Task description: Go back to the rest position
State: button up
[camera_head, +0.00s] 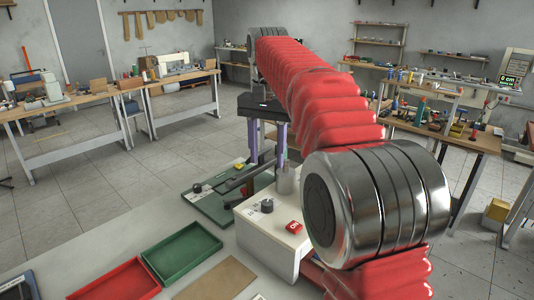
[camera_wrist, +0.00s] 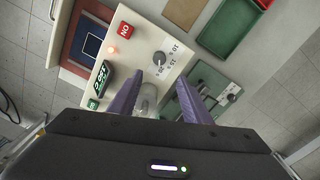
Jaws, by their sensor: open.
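My gripper (camera_head: 267,156) hangs from the end of my red-sleeved arm, with its two purple fingers pointing down, apart and open. In the wrist view my gripper (camera_wrist: 160,79) shows nothing clamped between its fingers. Below it stands a white machine (camera_head: 268,238) with a dark knob (camera_head: 267,205), a red button (camera_head: 293,226) and a grey metal cylinder (camera_head: 287,180). The wrist view shows the red button (camera_wrist: 125,30), the knob (camera_wrist: 158,58), a lit display (camera_wrist: 101,76) and a glowing orange lamp (camera_wrist: 112,49). The cylinder (camera_wrist: 149,92) is partly hidden by a finger.
A green base plate (camera_head: 212,208) with a clamp-like fixture adjoins the machine. A red tray (camera_head: 115,280), a green tray (camera_head: 182,252) and a brown sheet (camera_head: 215,281) lie on the near bench. Cluttered workbenches (camera_head: 183,85) line the walls; the tiled floor between is clear.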

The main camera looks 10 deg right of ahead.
jog(key=f+n, duration=0.1)
jog(key=f, duration=0.1)
jog(key=s+f+n, duration=0.1)
jog(key=f, duration=0.2)
jog(key=f+n+t, duration=0.1)
jog(key=f, duration=0.1)
jog(key=shift+s+f, duration=0.15)
jog(key=shift+s, duration=0.05)
jog(key=s+f+n+t, duration=0.1)
jog(key=s+f+t, duration=0.1)
jog(key=s, duration=1.1)
jog(key=s+f+n+t, duration=0.2)
jog(key=s+f, duration=0.2)
jog(key=s, duration=1)
jog(key=shift+s+f+n+t, duration=0.15)
jog(key=shift+f+n+t, duration=0.15)
jog(key=shift+f, duration=0.1)
